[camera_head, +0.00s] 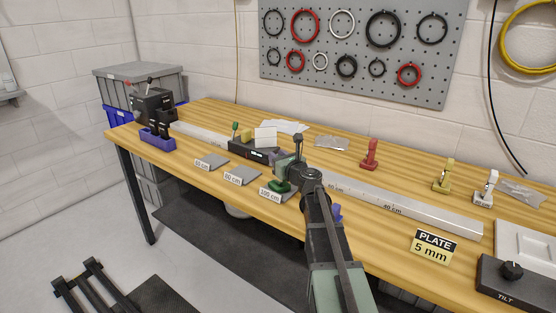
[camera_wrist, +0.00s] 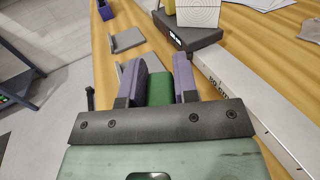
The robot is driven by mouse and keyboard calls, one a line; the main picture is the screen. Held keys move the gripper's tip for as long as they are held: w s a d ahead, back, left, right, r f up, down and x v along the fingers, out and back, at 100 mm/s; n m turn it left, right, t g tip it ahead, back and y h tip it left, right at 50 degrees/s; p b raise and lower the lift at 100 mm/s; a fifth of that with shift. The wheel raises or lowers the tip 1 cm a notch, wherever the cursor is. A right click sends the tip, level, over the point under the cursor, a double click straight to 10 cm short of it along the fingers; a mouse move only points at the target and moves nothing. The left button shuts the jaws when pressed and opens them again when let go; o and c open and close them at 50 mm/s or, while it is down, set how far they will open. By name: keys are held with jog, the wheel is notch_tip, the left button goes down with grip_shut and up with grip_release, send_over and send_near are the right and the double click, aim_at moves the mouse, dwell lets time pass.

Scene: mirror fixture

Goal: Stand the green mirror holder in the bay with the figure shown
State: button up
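The green mirror holder (camera_head: 277,186) shows at my gripper, over or on the grey plate marked 100 cm (camera_head: 270,195). In the wrist view the green holder (camera_wrist: 160,88) fills the gap between my gripper's (camera_wrist: 160,80) two purple pads, which look closed on it. Whether its foot touches the plate is hidden. Two more labelled grey plates lie to the left: one marked 80 cm (camera_head: 243,176), and one at the far left (camera_head: 212,162) with small, unclear figures. A yellow-black sign (camera_head: 435,246) reads PLATE 5 mm.
A long metal rail (camera_head: 400,203) with cm marks runs behind the plates. A dark box (camera_head: 252,150) with a small display and a white square screen (camera_head: 265,137) stands behind. Red (camera_head: 370,154), yellow (camera_head: 443,176) and white (camera_head: 486,188) holders stand at the back right.

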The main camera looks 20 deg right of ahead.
jog(key=o, duration=0.4)
jog(key=shift+r, duration=0.15)
jog(key=s+d, duration=0.1)
jog(key=s, duration=1.1)
jog(key=s+a+f+n+g+y, duration=0.2)
jog(key=a+f+n+g, duration=0.25)
jog(key=a+n, duration=0.45)
jog(key=s+a+f+n+g+y, duration=0.25)
jog(key=a+f+n+g, duration=0.2)
jog(key=a+n, duration=0.45)
jog(key=s+a+f+n+g+h, duration=0.2)
jog(key=s+f+n+g+h, duration=0.15)
jog(key=s+n, duration=0.4)
jog(key=s+a+f+n+g+h, duration=0.25)
jog(key=s+f+n+g, duration=0.3)
jog(key=n, duration=0.35)
jog(key=shift+h, duration=0.35)
jog(key=r+p, duration=1.2)
jog(key=shift+s+d+r, duration=0.15)
jog(key=shift+d+r, duration=0.05)
